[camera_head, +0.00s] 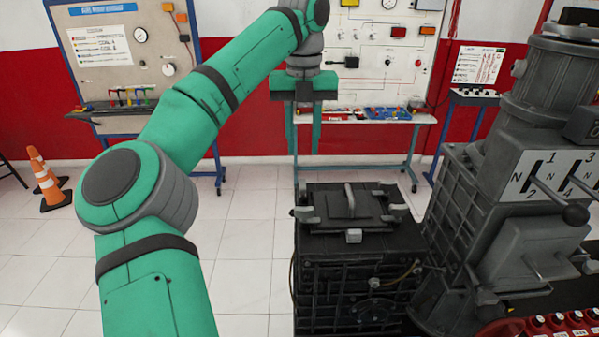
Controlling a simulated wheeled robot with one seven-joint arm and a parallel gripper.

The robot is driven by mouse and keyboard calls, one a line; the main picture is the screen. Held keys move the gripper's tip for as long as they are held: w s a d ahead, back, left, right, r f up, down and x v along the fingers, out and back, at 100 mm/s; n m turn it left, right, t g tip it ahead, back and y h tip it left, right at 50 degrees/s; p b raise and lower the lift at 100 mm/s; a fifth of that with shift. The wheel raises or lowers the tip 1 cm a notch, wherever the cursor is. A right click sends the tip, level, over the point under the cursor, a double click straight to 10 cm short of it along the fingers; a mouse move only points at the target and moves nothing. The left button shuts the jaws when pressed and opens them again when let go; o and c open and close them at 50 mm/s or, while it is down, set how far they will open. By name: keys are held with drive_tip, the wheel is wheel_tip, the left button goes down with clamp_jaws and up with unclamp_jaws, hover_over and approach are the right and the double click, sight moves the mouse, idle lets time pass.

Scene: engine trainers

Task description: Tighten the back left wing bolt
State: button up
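A black box-shaped engine unit (350,270) stands on the floor at lower centre. Its lid (335,218) has an upright grey handle (349,200) in the middle and grey wing bolts near its corners. The back left wing bolt (303,193) is at the lid's far left corner. The front left wing bolt (305,213) is nearer to me. Two more, the back right (387,188) and front right (398,211), are on the right side. My gripper (304,140) points down, open and empty, its fingers apart above and behind the lid. How tight the bolts are cannot be seen.
A tall grey gearbox trainer (515,240) with levers stands close on the right. A white bench (375,121) with a panel is behind. A board (105,65) on a blue frame and orange cones (47,182) are at left. White tiled floor is clear left of the box.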

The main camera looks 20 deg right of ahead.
sight(303, 183)
drive_tip(key=f, duration=0.8)
drive_tip(key=shift+d, duration=0.2)
drive_tip(key=shift+f, duration=0.4)
drive_tip(key=shift+a+f, duration=0.3)
drive_tip(key=shift+f, duration=0.05)
drive_tip(key=shift+d, duration=0.1)
clamp_jaws()
